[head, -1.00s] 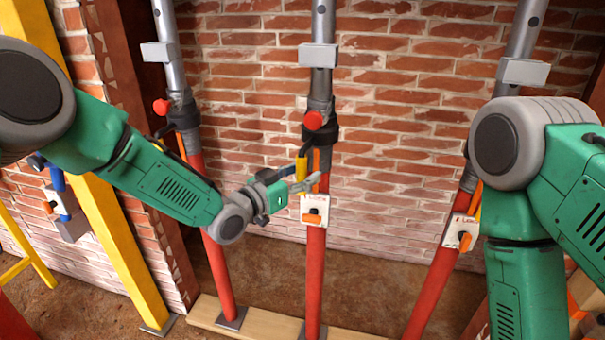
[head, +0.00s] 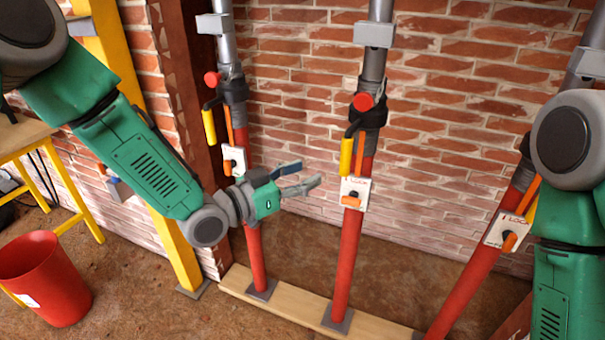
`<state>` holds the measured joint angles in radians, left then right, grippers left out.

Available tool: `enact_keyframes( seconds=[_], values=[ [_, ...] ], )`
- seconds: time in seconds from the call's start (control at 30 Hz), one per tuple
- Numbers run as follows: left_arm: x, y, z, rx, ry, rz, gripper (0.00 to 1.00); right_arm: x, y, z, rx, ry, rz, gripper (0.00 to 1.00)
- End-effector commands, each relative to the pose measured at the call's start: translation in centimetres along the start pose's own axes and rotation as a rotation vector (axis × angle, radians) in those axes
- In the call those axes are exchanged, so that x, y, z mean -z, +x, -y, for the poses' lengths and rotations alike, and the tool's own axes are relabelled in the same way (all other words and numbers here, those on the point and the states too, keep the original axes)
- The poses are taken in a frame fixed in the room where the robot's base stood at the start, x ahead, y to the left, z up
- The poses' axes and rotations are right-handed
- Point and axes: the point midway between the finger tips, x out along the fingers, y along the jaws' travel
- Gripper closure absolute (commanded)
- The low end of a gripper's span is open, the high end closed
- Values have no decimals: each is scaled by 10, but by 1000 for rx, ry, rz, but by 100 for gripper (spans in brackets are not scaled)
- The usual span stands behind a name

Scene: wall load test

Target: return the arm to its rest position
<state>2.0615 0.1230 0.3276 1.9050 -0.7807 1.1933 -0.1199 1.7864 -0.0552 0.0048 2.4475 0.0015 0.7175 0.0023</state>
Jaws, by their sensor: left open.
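My left arm comes in from the upper left, and its gripper (head: 303,178) is open and empty. It hangs in front of the brick wall, between the left red prop and the middle red prop (head: 349,245), apart from the middle one. The middle prop carries a white box (head: 355,193) with an orange knob and a yellow handle (head: 346,156). The left prop (head: 255,250) is partly hidden behind my left wrist. My right arm shows at the right edge; its gripper is out of view.
A right red prop (head: 468,285) leans beside my right arm. A yellow post (head: 177,245) stands behind my left forearm. A red bucket (head: 45,278) and a yellow-legged table (head: 22,138) are at the left. A wooden plank (head: 300,308) lies under the props.

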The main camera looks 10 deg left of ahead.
Motion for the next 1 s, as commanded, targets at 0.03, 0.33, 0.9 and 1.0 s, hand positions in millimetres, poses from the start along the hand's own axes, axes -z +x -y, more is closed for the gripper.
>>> enact_keyframes(
  seconds=[0.03,0.33,0.9,1.0],
  values=[
    [0,-1,0,0,0,0,58,0,0,0,0,0,0,60],
    [-6,-3,-1,5,-8,16,58,3,1,0,0,0,2,60],
    [-260,-253,-70,376,-434,987,58,2,1,0,0,0,3,60],
    [-278,-315,-88,463,-495,1162,58,2,1,0,0,0,3,60]
  ],
)
